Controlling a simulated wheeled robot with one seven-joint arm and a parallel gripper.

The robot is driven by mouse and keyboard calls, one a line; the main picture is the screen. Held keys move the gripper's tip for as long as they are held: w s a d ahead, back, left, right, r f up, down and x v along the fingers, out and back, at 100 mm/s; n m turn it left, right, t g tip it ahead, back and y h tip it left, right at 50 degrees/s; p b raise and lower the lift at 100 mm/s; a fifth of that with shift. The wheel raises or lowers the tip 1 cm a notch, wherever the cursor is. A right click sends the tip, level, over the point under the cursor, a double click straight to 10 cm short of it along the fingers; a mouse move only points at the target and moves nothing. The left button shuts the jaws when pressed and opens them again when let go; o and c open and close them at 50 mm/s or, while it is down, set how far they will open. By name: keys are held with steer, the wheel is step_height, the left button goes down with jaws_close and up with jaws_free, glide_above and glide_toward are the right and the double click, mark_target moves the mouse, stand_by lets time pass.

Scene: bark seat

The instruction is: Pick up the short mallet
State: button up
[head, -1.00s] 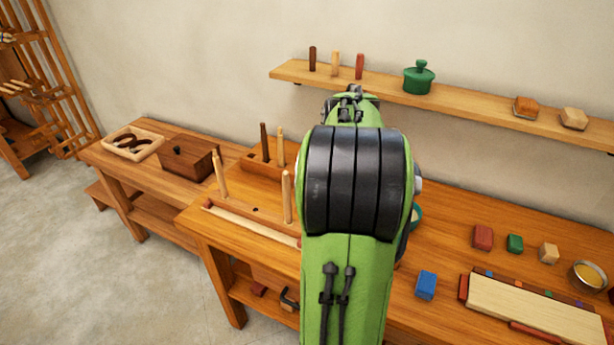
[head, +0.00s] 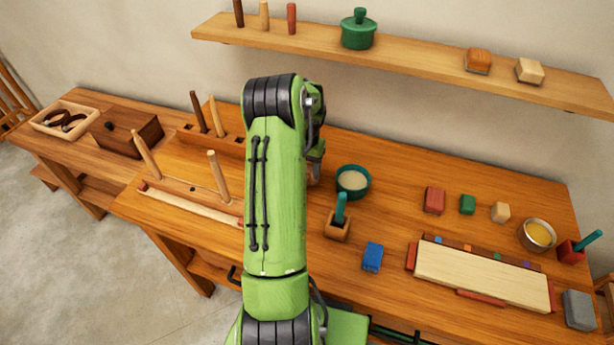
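Two mallet-like pieces stand handle up on the workbench. One is a wooden block with a teal handle (head: 340,209), just right of my arm. The other is a red block with a teal handle (head: 573,251), at the far right. I cannot tell for sure which is the short mallet. My green arm reaches forward over the bench and covers its middle. My gripper is hidden behind the arm, so its fingers and anything in them do not show.
A teal bowl (head: 353,182), blue block (head: 372,257) and pale board (head: 482,277) lie right of my arm. Upright pegs (head: 146,154) stand left. A wall shelf (head: 400,62) runs behind, holding a green pot (head: 358,29). Small blocks and a metal bowl (head: 537,235) are right.

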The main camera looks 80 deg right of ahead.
step_height(320, 180, down, 6)
steer(key=shift+r, duration=0.15)
steer(key=shift+a, duration=0.15)
steer(key=shift+c, duration=1.1)
steer(key=shift+r, duration=0.1)
jaws_close()
